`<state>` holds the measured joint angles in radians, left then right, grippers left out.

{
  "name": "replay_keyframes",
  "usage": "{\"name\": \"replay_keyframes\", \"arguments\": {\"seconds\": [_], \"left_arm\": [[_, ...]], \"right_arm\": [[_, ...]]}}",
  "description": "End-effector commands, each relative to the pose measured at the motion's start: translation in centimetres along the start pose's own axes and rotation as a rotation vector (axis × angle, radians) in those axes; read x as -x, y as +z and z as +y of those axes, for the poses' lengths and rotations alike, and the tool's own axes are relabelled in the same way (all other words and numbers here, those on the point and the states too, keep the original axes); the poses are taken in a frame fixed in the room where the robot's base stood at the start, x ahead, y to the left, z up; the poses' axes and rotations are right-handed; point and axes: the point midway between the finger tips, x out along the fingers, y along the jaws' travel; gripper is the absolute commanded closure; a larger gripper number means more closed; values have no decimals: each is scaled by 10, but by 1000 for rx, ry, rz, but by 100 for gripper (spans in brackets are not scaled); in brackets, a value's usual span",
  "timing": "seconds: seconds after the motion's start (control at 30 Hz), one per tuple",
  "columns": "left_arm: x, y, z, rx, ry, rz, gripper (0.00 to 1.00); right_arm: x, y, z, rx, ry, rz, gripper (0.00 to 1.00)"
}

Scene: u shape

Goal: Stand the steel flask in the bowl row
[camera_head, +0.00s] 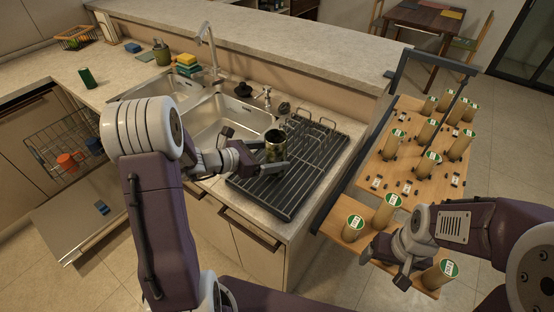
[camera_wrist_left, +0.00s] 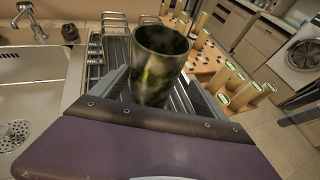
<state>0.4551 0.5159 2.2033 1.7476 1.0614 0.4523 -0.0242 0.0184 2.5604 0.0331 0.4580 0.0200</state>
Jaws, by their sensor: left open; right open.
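The steel flask (camera_head: 274,146), a shiny dark open-topped cylinder, stands roughly upright on the black dish rack (camera_head: 302,183), at its sink-side part. My left gripper (camera_head: 258,151) is open at the flask. In the left wrist view the flask (camera_wrist_left: 160,66) shows between the two spread fingers (camera_wrist_left: 160,95); I cannot tell whether they touch it. The flask's lower end is hidden there by the gripper. Wire loops stand at the rack's far end; I cannot tell which row is the bowl row. My right gripper (camera_head: 384,268) is open and empty, over the wooden cart at the right.
The wooden cart (camera_head: 401,178) carries several tan cylinders with green-and-white tops. The sink (camera_head: 228,120) and its tap (camera_head: 207,45) lie left of the rack. A green can (camera_head: 87,78) stands on the left counter. The dishwasher (camera_head: 88,215) is open, with an orange mug (camera_head: 69,161) in its basket.

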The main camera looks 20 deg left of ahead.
Motion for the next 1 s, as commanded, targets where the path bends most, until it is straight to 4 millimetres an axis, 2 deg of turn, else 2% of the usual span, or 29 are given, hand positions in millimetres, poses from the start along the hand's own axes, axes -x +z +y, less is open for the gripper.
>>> {"name": "replay_keyframes", "arguments": {"seconds": [0.2,0.3,0.53,0.57,0.83,0.87,1.0], "left_arm": [[-37,3,1,-1,-6,2,15],[-48,2,2,0,-4,1,15],[-51,2,2,-1,-1,1,15],[-51,2,2,-1,-1,1,21],[-50,2,2,-1,-2,1,95],[-50,3,2,-2,-1,0,100],[-50,2,2,-2,-1,0,100]], "right_arm": [[8,-1,0,1,0,0,19],[8,-1,0,1,0,-1,19],[8,-1,0,1,0,-1,19],[8,-1,0,1,0,-1,19],[8,-1,0,1,0,-1,19],[8,-1,0,1,0,-1,19],[8,-1,0,1,0,-1,19]]}}
